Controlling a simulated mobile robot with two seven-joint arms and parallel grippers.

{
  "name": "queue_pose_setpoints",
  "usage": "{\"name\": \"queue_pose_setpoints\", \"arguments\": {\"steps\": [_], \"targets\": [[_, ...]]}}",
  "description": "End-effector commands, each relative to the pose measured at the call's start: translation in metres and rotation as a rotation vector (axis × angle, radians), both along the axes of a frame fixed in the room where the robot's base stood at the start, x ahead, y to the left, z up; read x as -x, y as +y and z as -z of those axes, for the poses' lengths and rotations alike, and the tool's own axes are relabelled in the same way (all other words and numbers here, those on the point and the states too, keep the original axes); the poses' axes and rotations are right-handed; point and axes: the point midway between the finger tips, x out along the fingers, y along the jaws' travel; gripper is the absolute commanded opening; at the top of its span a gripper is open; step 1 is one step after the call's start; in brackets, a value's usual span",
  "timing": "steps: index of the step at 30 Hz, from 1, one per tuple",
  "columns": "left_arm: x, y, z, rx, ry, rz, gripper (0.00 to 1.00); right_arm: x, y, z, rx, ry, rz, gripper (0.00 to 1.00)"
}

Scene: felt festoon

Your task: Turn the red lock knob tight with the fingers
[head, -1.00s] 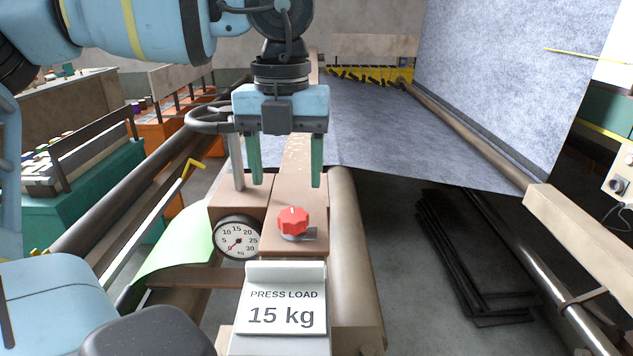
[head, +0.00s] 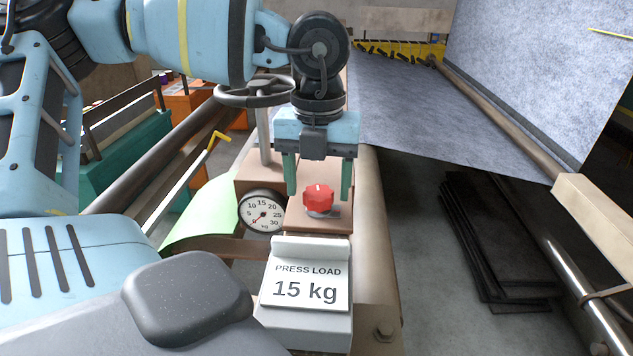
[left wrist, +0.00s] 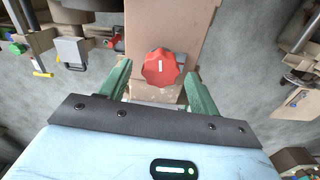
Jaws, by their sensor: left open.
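The red lock knob (head: 318,196) sits on top of a brown block (head: 338,221), on a small grey metal plate. It has a lobed rim and a pale mark on top. My left gripper (head: 318,192) is open, with its green fingers pointing down. In the head view the fingers stand to the left and right of the knob, just behind or above it; I cannot tell the exact height gap. In the left wrist view the knob (left wrist: 163,67) shows between and beyond the fingertips, not visibly touched. My right gripper is not in view.
A round dial gauge (head: 263,212) stands left of the block, its needle low on the scale. A sign (head: 305,288) reads PRESS LOAD 15 kg. A dark handwheel (head: 254,90) is behind on the left. Grey felt (head: 440,110) and a long roller (head: 378,250) lie to the right.

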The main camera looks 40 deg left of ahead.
Motion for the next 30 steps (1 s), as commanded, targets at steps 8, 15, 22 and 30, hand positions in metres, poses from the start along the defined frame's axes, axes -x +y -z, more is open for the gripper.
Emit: {"name": "queue_pose_setpoints", "arguments": {"steps": [8, 15, 22, 30], "targets": [[0.0000, -0.0002, 0.0077, 0.001, -0.001, -0.001, 0.62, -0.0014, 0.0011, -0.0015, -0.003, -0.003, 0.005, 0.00], [0.0000, -0.0001, 0.0076, 0.001, -0.001, -0.001, 0.46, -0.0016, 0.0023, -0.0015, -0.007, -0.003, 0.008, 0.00], [0.0001, -0.0001, 0.0075, 0.001, -0.001, -0.001, 0.18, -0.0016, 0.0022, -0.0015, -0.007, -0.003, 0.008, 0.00], [-0.0002, -0.0001, 0.0086, 0.000, 0.002, 0.028, 0.18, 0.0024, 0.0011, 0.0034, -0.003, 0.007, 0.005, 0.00]]}}
